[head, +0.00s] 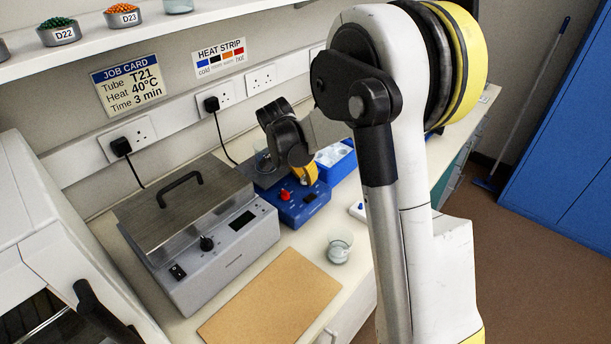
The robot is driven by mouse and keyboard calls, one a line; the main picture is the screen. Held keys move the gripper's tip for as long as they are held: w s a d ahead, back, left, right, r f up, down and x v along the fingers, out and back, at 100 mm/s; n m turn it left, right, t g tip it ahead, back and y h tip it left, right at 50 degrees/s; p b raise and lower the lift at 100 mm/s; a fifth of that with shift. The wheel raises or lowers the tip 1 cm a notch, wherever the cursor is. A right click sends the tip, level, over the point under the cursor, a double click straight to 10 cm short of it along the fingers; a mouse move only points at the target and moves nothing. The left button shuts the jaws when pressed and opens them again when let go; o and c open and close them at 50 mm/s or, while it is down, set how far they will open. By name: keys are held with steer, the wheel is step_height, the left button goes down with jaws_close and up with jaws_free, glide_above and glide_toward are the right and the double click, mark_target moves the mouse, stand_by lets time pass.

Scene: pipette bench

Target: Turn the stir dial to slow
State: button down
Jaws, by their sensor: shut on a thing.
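The blue stirrer (290,211) stands on the bench to the right of the grey lidded bath. A red dial (285,195) and a small dark display (310,197) show on its sloped front. My gripper (304,178) is low at the stirrer's front panel, just right of the red dial, with a yellow part showing below the black wrist. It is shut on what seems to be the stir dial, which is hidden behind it. The dial's setting cannot be read. A clear glass vessel (263,160) is on the stirrer's back part, partly hidden by my wrist.
The grey lidded bath (222,262) has its own black knob. A brown board (270,300) lies in front. A glass beaker (339,247) stands right of the board. Plugs, cables and a job card (128,83) are on the wall.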

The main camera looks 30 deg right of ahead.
stand_by(0.3)
steer(key=c, duration=1.2)
jaws_free()
steer(key=shift+c, duration=0.2)
steer(key=v, duration=1.2)
